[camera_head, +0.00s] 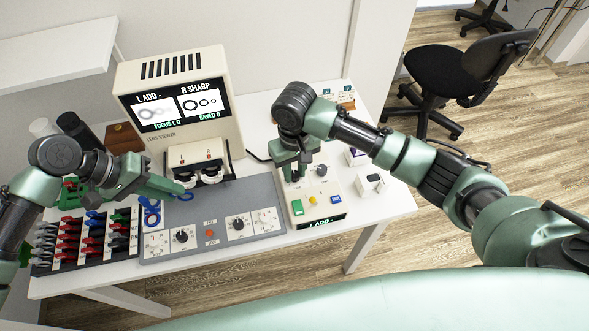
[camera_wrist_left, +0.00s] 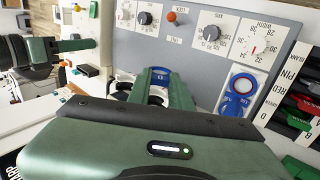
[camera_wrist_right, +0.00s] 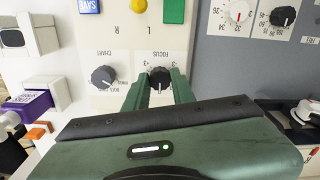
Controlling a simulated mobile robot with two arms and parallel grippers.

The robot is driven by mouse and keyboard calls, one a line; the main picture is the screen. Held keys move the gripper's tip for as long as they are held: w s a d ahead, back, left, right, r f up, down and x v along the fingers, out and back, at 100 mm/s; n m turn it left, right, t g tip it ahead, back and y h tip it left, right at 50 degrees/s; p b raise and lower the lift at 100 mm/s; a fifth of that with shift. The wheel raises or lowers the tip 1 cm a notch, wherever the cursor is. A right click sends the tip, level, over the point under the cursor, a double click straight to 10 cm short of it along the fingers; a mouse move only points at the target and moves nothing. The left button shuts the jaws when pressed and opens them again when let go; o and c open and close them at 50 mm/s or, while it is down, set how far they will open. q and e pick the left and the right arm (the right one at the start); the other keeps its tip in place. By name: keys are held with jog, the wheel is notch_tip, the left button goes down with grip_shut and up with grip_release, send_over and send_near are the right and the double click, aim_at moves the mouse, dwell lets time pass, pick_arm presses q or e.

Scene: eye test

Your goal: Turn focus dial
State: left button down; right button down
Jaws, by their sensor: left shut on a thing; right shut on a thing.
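The control box (camera_head: 328,189) bears a black FOCUS dial (camera_wrist_right: 158,76) and a black CHART dial (camera_head: 322,170). My right gripper (camera_head: 297,173) reaches down over the FOCUS dial and is shut on it; its fingers hide most of the dial in the head view. My left gripper (camera_head: 182,191) is shut on a blue-rimmed piece (camera_wrist_left: 159,71), held just in front of the lens viewer's eyepieces (camera_head: 211,174). The lens viewer's screen (camera_head: 174,105) reads "L ADD -", "R SHARP", "FOCUS L 0" and "SAVED 0". Its left rings look blurred, its right rings sharp.
The box also has a green button (camera_head: 297,207), a yellow one and a blue SAVE one. A grey panel (camera_head: 265,190) with dials lies left of it. A rack of coloured lens handles (camera_head: 92,236) is at the table's left. A chair (camera_head: 455,73) stands behind, right.

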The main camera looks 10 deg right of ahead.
aim_at(294, 174)
jog(key=n, duration=0.4)
jog(key=shift+w+n, duration=0.1)
jog(key=shift+n, duration=2)
jog(key=c, duration=1.2)
grip_release()
jog(key=shift+o, duration=0.2)
jog(key=shift+r, duration=0.1)
notch_tip(294, 174, up, 12)
